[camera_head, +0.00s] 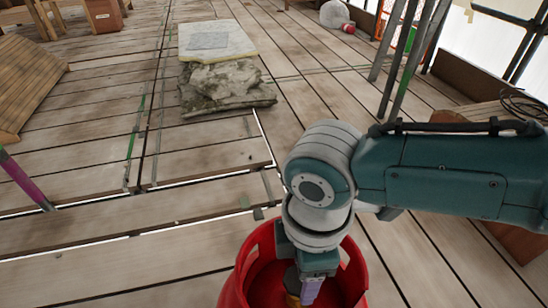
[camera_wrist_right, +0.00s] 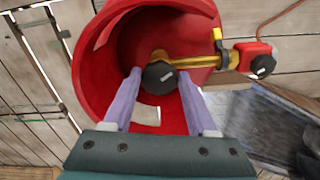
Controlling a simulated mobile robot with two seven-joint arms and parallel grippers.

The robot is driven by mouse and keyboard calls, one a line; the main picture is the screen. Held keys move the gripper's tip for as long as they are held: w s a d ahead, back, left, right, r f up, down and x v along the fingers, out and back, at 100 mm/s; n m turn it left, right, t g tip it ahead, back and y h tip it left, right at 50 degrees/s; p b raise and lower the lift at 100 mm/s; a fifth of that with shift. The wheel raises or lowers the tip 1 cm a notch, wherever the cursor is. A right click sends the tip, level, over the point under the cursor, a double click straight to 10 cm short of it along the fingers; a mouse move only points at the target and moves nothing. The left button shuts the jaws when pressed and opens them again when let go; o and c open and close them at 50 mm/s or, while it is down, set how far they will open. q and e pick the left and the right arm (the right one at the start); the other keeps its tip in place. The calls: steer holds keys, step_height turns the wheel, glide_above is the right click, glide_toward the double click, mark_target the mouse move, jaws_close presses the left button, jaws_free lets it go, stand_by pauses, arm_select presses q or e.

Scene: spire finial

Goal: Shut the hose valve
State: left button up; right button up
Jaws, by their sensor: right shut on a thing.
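A red gas bottle with a collar (camera_head: 236,285) stands below my right arm in the head view; its red collar also shows in the wrist view (camera_wrist_right: 92,75). Inside the collar is a black round knob (camera_wrist_right: 158,78) with a white mark. A brass pipe (camera_wrist_right: 195,61) runs right from it to a red fitting (camera_wrist_right: 255,57) with a black knob. A yellow lever (camera_wrist_right: 218,42) sits on the pipe and appears to lie across it. My right gripper (camera_head: 310,288) reaches down into the collar. Its lavender fingers (camera_wrist_right: 158,76) are shut on the black round knob. My left gripper is out of view.
A wooden crate (camera_head: 520,235) stands at right below my arm, and scaffold poles (camera_head: 405,60) rise behind. A purple-and-grey pole (camera_head: 25,180) is at left. An orange hose (camera_wrist_right: 285,14) leads off from the red fitting.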

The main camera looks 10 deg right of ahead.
steer(key=m+p, duration=0.1)
steer(key=m, duration=0.2)
steer(key=shift+s+r+m+p, duration=0.15)
steer(key=shift+m+p, duration=0.15)
steer(key=shift+p, duration=0.1)
steer(key=shift+a+m+p, duration=0.1)
steer(key=shift+m+p, duration=0.5)
steer(key=shift+m, duration=0.9)
steer(key=o, duration=1.4)
steer(key=shift+c, duration=0.2)
step_height(320, 180, up, 10)
steer(key=p, duration=0.6)
steer(key=shift+p, duration=0.4)
